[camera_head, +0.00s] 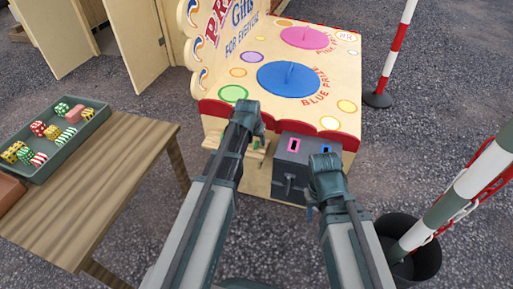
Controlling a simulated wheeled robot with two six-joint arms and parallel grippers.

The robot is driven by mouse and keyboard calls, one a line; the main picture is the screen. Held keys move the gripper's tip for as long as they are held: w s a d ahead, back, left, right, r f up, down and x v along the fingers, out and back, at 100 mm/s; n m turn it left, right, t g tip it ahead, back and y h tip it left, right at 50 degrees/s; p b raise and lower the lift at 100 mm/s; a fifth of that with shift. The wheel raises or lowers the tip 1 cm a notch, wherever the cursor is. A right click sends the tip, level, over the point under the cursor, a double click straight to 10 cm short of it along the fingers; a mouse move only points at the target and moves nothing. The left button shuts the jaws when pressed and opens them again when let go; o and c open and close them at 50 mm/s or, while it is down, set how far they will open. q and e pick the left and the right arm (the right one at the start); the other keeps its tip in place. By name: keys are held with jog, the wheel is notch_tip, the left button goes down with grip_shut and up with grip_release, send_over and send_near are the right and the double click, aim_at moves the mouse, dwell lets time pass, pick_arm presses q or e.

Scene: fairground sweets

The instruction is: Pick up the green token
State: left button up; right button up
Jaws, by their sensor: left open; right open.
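My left gripper (260,128) hangs over the small wooden ledge (226,147) on the front of the prize stand. A small green spot, probably the green token (257,143), shows on this ledge just below my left gripper; it is too small and partly covered to be sure. My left gripper is open, and I see nothing held in it. My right gripper (314,198) is open, in front of the grey box, with its fingers mostly hidden by its own wrist.
The grey box (291,168) has a pink-framed slot and a blue-framed slot on top. The stand's top (240,78) carries a blue disc and a pink disc. Striped poles stand right.

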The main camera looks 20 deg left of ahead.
pick_arm(q)
jog(key=shift+c, duration=0.3)
grip_shut()
jog(key=shift+r, duration=0.1)
pick_arm(e)
jog(key=shift+r, duration=0.1)
